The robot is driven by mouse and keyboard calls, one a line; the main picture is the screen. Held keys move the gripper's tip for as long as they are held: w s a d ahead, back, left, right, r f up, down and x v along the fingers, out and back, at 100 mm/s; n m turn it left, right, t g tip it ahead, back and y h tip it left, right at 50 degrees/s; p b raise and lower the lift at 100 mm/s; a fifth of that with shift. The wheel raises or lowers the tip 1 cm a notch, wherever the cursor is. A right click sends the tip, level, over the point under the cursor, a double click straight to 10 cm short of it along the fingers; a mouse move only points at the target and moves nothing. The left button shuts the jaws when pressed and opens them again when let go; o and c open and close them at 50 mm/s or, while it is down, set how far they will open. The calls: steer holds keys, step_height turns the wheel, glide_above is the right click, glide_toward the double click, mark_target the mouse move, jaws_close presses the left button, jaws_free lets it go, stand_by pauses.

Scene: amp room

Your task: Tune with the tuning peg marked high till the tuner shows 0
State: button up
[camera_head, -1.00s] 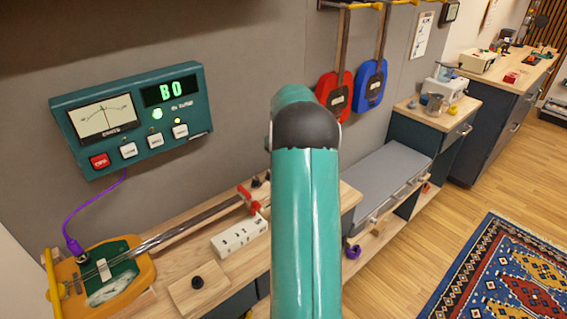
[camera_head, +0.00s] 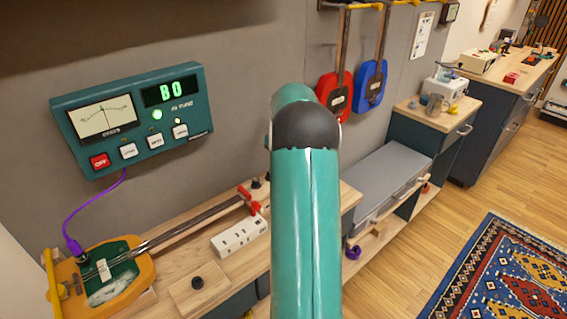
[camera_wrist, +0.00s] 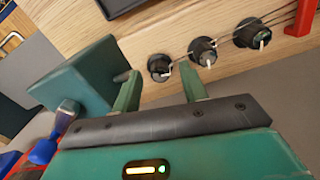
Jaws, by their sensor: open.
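The teal tuner box (camera_head: 195,140) hangs on the wall. Its green display (camera_head: 172,90) appears to read "B0", a green lamp below is lit, and the dial needle (camera_head: 102,115) stands near the middle. An orange stringed instrument (camera_head: 145,272) lies on the bench, joined to the tuner by a purple cable. In the wrist view, black tuning pegs show: a left one (camera_wrist: 159,67), a middle one (camera_wrist: 203,51) and a right one (camera_wrist: 254,36). No "high" mark is legible. My gripper (camera_wrist: 160,74) is open, its fingertips on either side of the left peg in the picture; contact cannot be told.
A white block with small marks (camera_head: 240,238) and a wooden board with a black knob (camera_head: 197,282) lie on the bench. A red clamp (camera_head: 249,199) stands by the neck. Red (camera_head: 336,97) and blue (camera_head: 371,84) instruments hang on the wall.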

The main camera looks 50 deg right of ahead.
step_height(320, 180, up, 13)
stand_by(0.3)
steer(key=shift+r, duration=0.1)
stand_by(0.4)
steer(key=a+r+n+t+h, duration=0.1)
steer(key=a+r, duration=0.3)
steer(key=a, duration=1)
steer(key=a+r+n+t, duration=0.1)
steer(key=a+r, duration=0.3)
steer(key=a, duration=1)
steer(key=s+a+f+n+t, duration=0.1)
steer(key=s+a+f, duration=0.2)
steer(key=s+a, duration=0.4)
steer(key=s+a+f+n+t+y, duration=0.1)
steer(key=s+a, duration=0.6)
steer(key=a, duration=0.7)
step_height(320, 180, down, 3)
steer(key=shift+s+r+n+t, duration=0.1)
steer(key=shift+s+n+t, duration=0.15)
steer(key=shift+t, duration=0.55)
